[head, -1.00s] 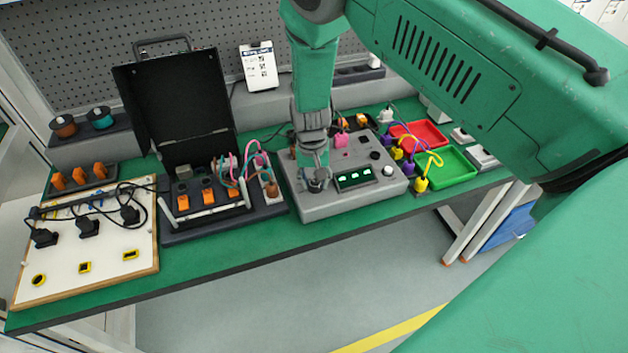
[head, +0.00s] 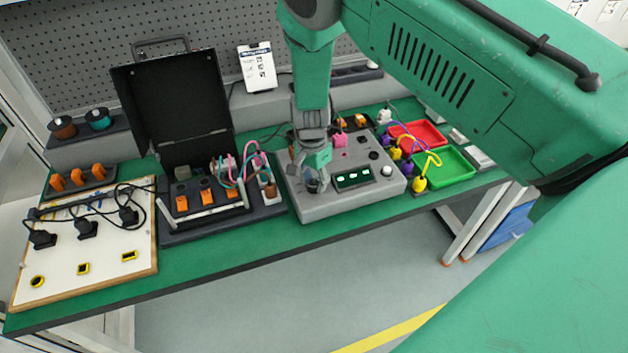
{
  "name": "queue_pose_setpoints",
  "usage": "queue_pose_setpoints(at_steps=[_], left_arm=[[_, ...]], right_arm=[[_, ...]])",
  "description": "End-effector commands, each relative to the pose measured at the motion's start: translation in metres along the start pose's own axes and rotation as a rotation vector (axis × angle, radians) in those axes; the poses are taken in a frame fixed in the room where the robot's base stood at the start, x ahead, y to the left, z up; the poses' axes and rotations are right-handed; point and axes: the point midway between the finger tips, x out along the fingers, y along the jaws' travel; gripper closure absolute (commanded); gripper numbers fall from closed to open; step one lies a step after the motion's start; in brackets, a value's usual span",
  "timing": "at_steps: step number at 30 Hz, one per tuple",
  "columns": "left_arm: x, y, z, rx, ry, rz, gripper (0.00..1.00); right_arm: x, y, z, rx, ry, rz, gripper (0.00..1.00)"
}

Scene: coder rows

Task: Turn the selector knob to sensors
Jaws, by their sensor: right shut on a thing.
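The grey control box (head: 328,205) stands on the green bench, with a small lit display (head: 353,177), a white knob (head: 387,171) and black buttons on its sloping top. My right gripper (head: 314,183) points down at the left part of this top, left of the display. It is shut on a dark knob there, most of which the fingers hide. I take this to be the selector knob; its pointer and labels are too small or covered to read. My left gripper is not in view.
Left of the box stands an open black case (head: 175,105) with orange switches and cables. A white board (head: 95,250) lies farther left. Right of the box are yellow and purple plugs, a red tray (head: 432,133) and a green tray (head: 461,163). The bench's front strip is clear.

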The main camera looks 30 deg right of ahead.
Motion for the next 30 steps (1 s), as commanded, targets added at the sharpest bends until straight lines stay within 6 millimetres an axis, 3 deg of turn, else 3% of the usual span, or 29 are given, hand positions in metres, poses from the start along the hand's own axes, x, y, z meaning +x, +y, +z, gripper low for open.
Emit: queue_pose_setpoints(at_steps=[17, 18, 20, 30], left_arm=[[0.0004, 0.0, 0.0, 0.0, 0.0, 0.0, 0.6], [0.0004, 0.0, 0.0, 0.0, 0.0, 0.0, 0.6], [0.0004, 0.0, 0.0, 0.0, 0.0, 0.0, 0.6], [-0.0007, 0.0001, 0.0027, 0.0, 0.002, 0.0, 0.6]], right_arm=[[0.0029, 0.0009, 0.0043, 0.035, -0.009, 0.005, 1.0], [0.0029, 0.0008, 0.0044, 0.035, -0.009, 0.005, 0.68], [0.0029, 0.0008, 0.0041, 0.035, -0.009, 0.005, 0.51], [-0.0016, 0.0005, 0.0016, 0.035, -0.004, -0.001, 0.51]])
